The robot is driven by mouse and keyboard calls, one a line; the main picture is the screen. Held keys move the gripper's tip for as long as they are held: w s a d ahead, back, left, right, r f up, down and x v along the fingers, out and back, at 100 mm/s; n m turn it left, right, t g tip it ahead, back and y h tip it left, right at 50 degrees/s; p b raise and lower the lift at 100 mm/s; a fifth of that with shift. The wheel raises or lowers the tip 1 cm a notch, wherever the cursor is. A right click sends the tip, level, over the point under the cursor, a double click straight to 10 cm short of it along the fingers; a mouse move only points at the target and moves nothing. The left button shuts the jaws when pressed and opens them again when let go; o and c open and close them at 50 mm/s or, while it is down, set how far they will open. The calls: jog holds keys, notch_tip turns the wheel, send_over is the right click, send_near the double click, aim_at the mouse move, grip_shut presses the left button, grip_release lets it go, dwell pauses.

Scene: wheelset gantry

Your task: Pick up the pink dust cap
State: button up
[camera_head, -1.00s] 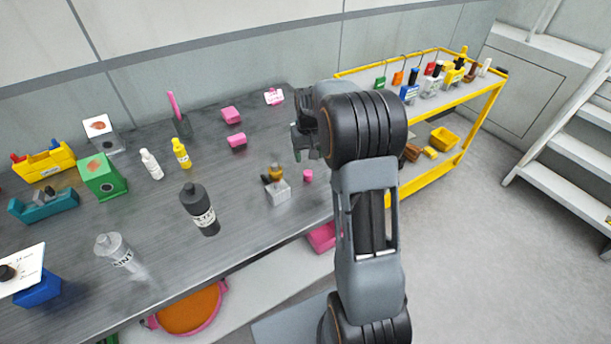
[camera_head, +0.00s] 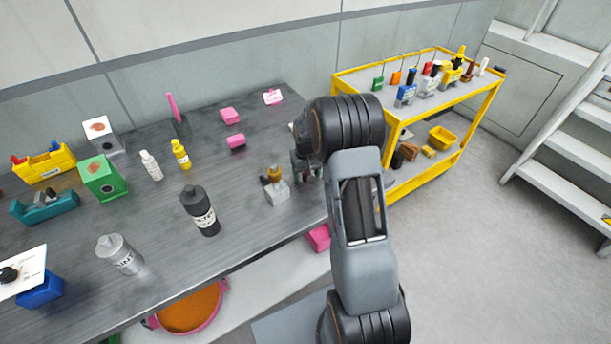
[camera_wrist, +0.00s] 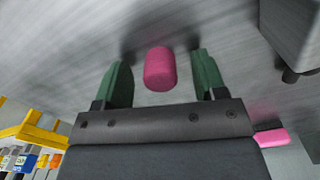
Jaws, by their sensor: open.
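The pink dust cap (camera_wrist: 160,69) is a small pink cylinder on the grey bench top in the wrist view. It lies between the two green fingers of my gripper (camera_wrist: 162,80), with a gap on each side, so the gripper is open and empty. In the head view my gripper (camera_head: 304,168) is low over the bench near its front right edge, just right of a grey block with a brass fitting. The dust cap is hidden there behind my gripper and arm.
The grey block with a brass fitting (camera_head: 277,189) stands close to my gripper's left; a grey block also shows in the wrist view (camera_wrist: 292,35). A dark bottle (camera_head: 200,211) stands further left. The yellow cart (camera_head: 430,133) is at the right.

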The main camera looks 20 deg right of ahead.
jog(key=shift+c, duration=0.5)
jog(key=c, duration=0.9)
jog(key=shift+o, duration=0.2)
jog(key=shift+r, duration=0.1)
